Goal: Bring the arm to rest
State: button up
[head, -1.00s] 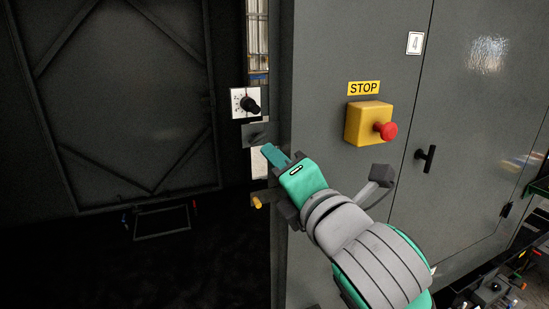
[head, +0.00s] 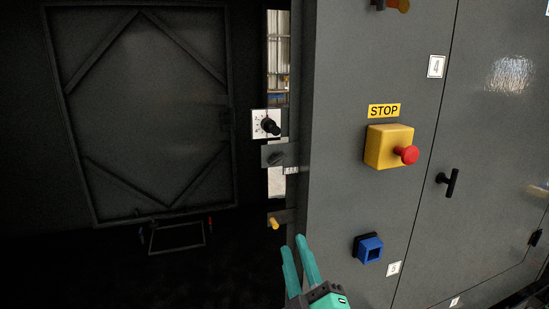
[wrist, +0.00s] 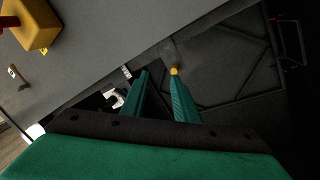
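My gripper (head: 296,262) is at the bottom middle of the head view, in front of the lower left edge of the grey enclosure. Its two green fingers point up and stand a little apart, with nothing between them. The wrist view also shows the two fingers (wrist: 155,95) apart and empty. A small yellow knob (wrist: 174,71) appears near the tip of the right finger there; whether they touch I cannot tell. In the head view the yellow knob (head: 274,223) is above and left of the fingers, apart from them. Most of my arm is out of view.
A dark open door panel (head: 150,120) stands left.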

jog(key=s+a+f+m+g+h, duration=0.1)
jog(key=s+a+f+m+h, duration=0.15)
jog(key=s+f+m, duration=0.65)
jog(key=s+a+f+m+g+h, duration=0.1)
jog(key=s+f+m+h, duration=0.2)
jog(key=f, duration=1.3)
jog(key=s+f+g, duration=0.1)
jog(key=s+f, duration=0.4)
jog(key=s, duration=0.8)
jog(key=s+f+g+y, duration=0.1)
jog(key=s+f, duration=0.4)
jog(key=s, duration=0.8)
jog(key=shift+s+a+g, duration=0.2)
jog(key=shift+a+g, duration=0.25)
jog(key=shift+g, duration=0.15)
jog(key=shift+s+a+y, duration=0.1)
jog(key=shift+s+y, duration=0.05)
jog(key=shift+y, duration=0.1)
